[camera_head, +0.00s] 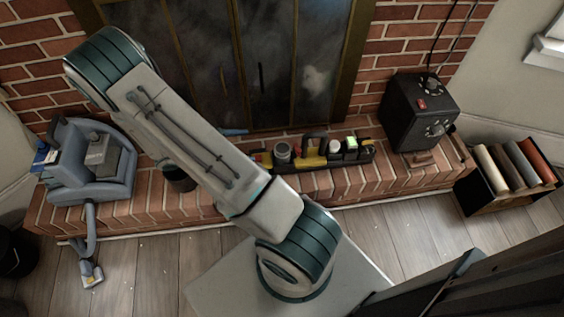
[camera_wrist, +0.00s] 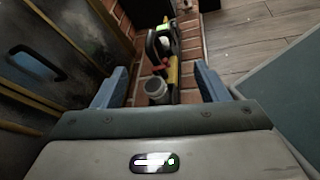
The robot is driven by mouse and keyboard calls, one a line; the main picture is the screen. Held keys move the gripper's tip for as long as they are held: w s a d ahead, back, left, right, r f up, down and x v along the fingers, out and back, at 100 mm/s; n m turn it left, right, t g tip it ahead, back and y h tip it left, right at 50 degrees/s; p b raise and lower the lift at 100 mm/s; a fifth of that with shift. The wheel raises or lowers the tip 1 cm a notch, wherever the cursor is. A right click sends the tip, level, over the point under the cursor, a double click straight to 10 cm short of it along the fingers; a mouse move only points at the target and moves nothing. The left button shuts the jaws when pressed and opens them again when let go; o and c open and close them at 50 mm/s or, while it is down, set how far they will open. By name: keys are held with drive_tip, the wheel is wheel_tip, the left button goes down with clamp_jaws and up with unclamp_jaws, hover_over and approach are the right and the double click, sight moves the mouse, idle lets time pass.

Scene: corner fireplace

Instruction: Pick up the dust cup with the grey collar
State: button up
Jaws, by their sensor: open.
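A grey-white cup with a grey ring round its top (camera_head: 282,153) stands at the left part of a dark caddy on the brick hearth. It looks like the dust cup with the grey collar. It also shows in the wrist view (camera_wrist: 156,87), upright, low and between my fingers as seen from above. My gripper (camera_wrist: 161,68) is open, its two blue fingers apart on either side of the cup's line of sight, with nothing held. The gap in depth is hard to judge. In the head view my arm hides most of the gripper.
The dark caddy (camera_head: 317,165) also holds yellow, red and green-topped items close beside the cup. A black box with knobs (camera_head: 418,110) stands right, a grey-blue vacuum (camera_head: 80,180) left, a dark canister (camera_head: 180,180) nearer. Glass fireplace doors (camera_head: 285,60) rise behind.

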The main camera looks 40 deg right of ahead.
sight(276, 153)
wheel_tip(276, 153, down, 20)
drive_tip(key=w+d+n+t+h+b, duration=0.1)
drive_tip(key=d+n+t+h+b, duration=0.1)
drive_tip(key=n+t+h+b, duration=0.5)
drive_tip(key=d, duration=0.2)
drive_tip(key=d+n+y, duration=0.1)
drive_tip(key=d, duration=0.2)
drive_tip(key=w+d+y, duration=0.1)
drive_tip(key=d, duration=0.2)
drive_tip(key=shift+g+b, duration=0.3)
drive_tip(key=shift+g, duration=0.1)
drive_tip(key=shift+w+d+b, duration=0.15)
drive_tip(key=shift+d+b, duration=0.35)
drive_tip(key=shift+d, duration=1.05)
drive_tip(key=shift+w+d+b, duration=0.1)
drive_tip(key=shift+d+b, duration=0.35)
drive_tip(key=shift+d, duration=1.05)
drive_tip(key=shift+r, duration=0.1)
drive_tip(key=shift+c, duration=0.4)
drive_tip(key=c, duration=0.7)
